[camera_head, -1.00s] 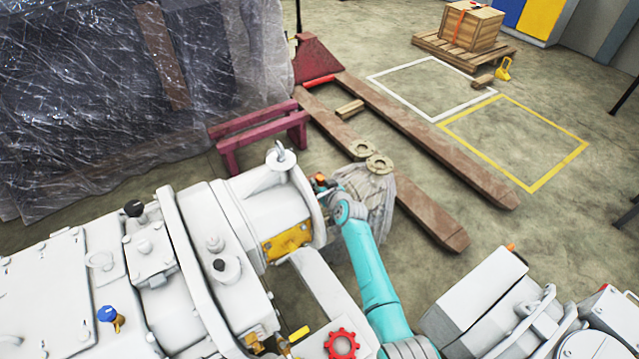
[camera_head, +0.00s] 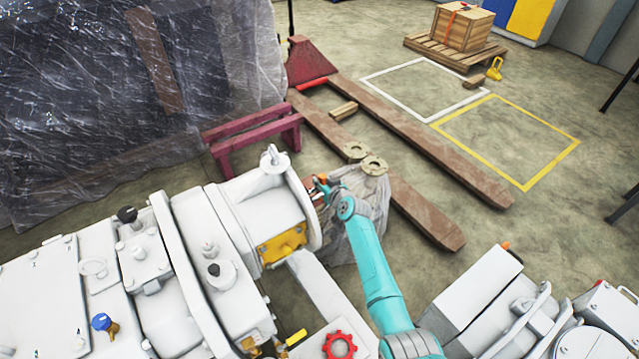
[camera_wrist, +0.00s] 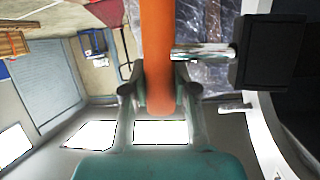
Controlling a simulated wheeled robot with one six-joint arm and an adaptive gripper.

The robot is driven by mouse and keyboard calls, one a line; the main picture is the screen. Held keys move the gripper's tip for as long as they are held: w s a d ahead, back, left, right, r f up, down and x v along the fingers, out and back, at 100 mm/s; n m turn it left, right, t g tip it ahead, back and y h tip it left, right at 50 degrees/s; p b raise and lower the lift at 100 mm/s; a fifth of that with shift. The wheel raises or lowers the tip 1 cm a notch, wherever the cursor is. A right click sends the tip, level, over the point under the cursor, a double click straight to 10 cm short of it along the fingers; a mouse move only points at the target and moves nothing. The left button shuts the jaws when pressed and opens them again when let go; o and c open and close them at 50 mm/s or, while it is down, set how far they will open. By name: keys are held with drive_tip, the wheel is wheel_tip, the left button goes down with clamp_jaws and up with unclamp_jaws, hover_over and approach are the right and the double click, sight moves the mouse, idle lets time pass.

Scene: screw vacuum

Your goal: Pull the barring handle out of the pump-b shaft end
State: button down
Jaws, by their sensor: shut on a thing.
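The barring handle's orange grip (camera_wrist: 158,45) stands between my fingers in the wrist view. My gripper (camera_wrist: 160,92) is shut on it. A bright metal rod (camera_wrist: 204,52) runs from the grip to a black block (camera_wrist: 265,50) on the right; I cannot tell whether the rod is seated in it. In the head view a little orange (camera_head: 321,178) shows by my gripper, just right of the white pump's round end flange (camera_head: 308,215). The white pump body (camera_head: 262,208) lies to the left. The shaft end is hidden, so I cannot tell how deep the handle sits.
A brown-forked pallet jack (camera_head: 420,150) lies behind the pump, with a maroon stand (camera_head: 250,130) beside it. A plastic-wrapped load (camera_head: 90,90) fills the back left. Another white machine (camera_head: 470,300) stands at the front right. The floor inside the yellow outline (camera_head: 505,140) is clear.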

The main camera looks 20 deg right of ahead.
drive_tip(key=shift+w+d+r, duration=0.1)
drive_tip(key=shift+w+d, duration=0.05)
drive_tip(key=shift+d, duration=0.1)
drive_tip(key=shift+w+d, duration=0.2)
drive_tip(key=shift+d, duration=0.5)
drive_tip(key=shift+w+d, duration=0.2)
drive_tip(key=shift+d, duration=0.45)
